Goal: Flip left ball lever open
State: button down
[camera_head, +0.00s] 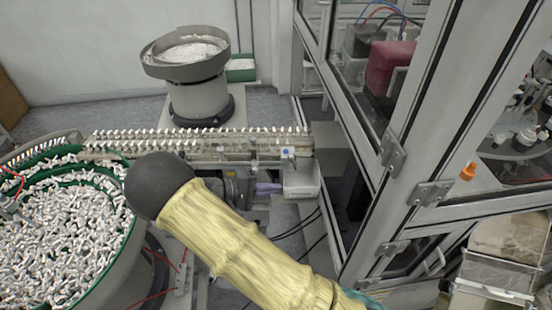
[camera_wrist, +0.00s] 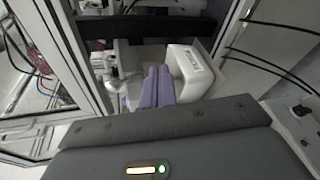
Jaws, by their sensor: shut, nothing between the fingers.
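I cannot clearly make out the left ball lever in either view; it may be hidden or too small. My gripper (camera_wrist: 156,78) shows in the wrist view as two purple fingers side by side, shut and empty. Their tips lie between a white rounded housing (camera_wrist: 189,66) on the right and small pale machine parts (camera_wrist: 112,72) on the left. In the head view the purple fingertips (camera_head: 268,188) are just below the end of the feed rail, left of a white box (camera_head: 301,180). My own arm covers part of the area there.
A feed rail (camera_head: 200,146) lined with white parts runs to a framed cabinet (camera_head: 365,165). A large bowl of white parts (camera_head: 65,225) is at the left and a smaller feeder bowl (camera_head: 187,70) at the back. Black cables (camera_wrist: 275,55) hang right of the gripper.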

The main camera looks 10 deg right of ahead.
jog(key=w+a+r+n+t+h+p, duration=0.1)
jog(key=w+a+r+t+h, duration=0.1)
jog(key=a+t, duration=0.5)
jog(key=a, duration=0.3)
jog(key=shift+r+n+h, duration=0.25)
jog(key=shift+n+h, duration=0.15)
jog(key=s+d+p+x, duration=0.1)
jog(key=s+p+x, duration=0.1)
jog(key=p+x, duration=0.6)
jog(key=x, duration=0.4)
jog(key=shift+d+r, duration=0.15)
jog(key=shift+d, duration=0.3)
jog(key=shift+a+r, duration=0.1)
